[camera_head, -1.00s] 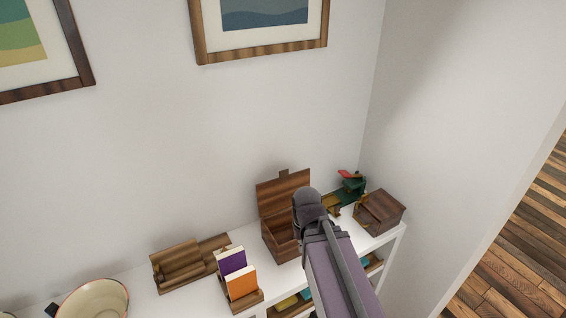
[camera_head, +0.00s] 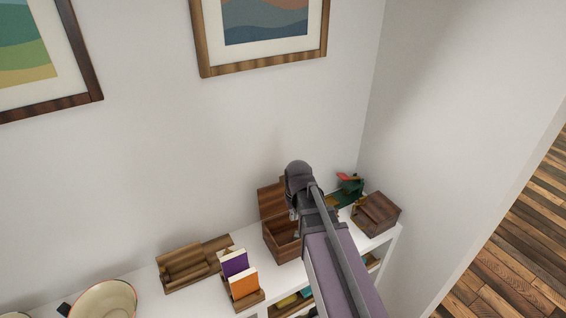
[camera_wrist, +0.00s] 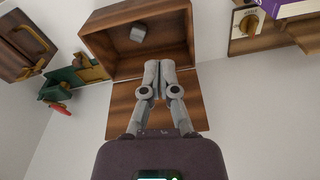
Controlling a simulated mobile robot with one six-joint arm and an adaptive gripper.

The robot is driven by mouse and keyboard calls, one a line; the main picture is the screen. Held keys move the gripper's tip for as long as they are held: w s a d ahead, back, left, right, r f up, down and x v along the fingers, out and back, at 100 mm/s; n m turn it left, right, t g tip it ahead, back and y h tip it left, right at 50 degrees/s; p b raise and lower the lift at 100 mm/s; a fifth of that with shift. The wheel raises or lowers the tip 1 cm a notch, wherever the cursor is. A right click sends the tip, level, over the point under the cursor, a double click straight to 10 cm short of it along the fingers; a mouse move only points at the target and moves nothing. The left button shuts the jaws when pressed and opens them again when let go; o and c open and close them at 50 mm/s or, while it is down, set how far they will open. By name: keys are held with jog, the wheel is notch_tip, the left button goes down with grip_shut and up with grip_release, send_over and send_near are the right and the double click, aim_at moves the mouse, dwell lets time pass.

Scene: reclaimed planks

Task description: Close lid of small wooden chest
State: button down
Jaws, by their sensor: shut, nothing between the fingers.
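The small wooden chest (camera_head: 280,243) stands open on the white shelf, with its lid (camera_head: 271,201) raised toward the wall. My arm and gripper (camera_head: 294,213) hide part of the lid and the chest's right side. In the wrist view the open chest (camera_wrist: 98,45) is at the top, with a small grey cube (camera_wrist: 137,34) inside, and the lid (camera_wrist: 188,104) extends below it. My gripper (camera_wrist: 156,78) is shut and empty, its fingertips over the area where lid and box meet. I cannot tell whether they touch the lid.
A closed wooden box (camera_head: 377,214) and a green item (camera_head: 350,185) stand right of the chest. A holder with purple and orange cards (camera_head: 240,277), a wooden organiser (camera_head: 187,265) and a cream bowl (camera_head: 104,299) are to the left. A wall is close behind.

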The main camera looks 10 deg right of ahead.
jog(key=w+r+n+p, duration=0.1)
jog(key=w+r+p, duration=0.4)
jog(key=w, duration=0.4)
jog(key=w+r+n+t+p, duration=0.1)
jog(key=w+r+p, duration=0.4)
jog(key=w+r, duration=0.2)
jog(key=shift+w+d+r+y, duration=0.2)
jog(key=shift+w+y, duration=0.1)
jog(key=shift+w, duration=0.65)
jog(key=shift+f, duration=0.2)
notch_tip(320, 180, down, 10)
jog(key=w+b, duration=0.2)
jog(key=b, duration=0.7)
jog(key=shift+a+r, duration=0.25)
jog(key=shift+a, duration=0.05)
jog(key=shift+w, duration=0.1)
jog(key=shift+s+t, duration=0.2)
jog(key=shift+t, duration=0.1)
jog(key=shift+s+d+b, duration=0.15)
jog(key=shift+s+b, duration=0.1)
jog(key=shift+b, duration=0.05)
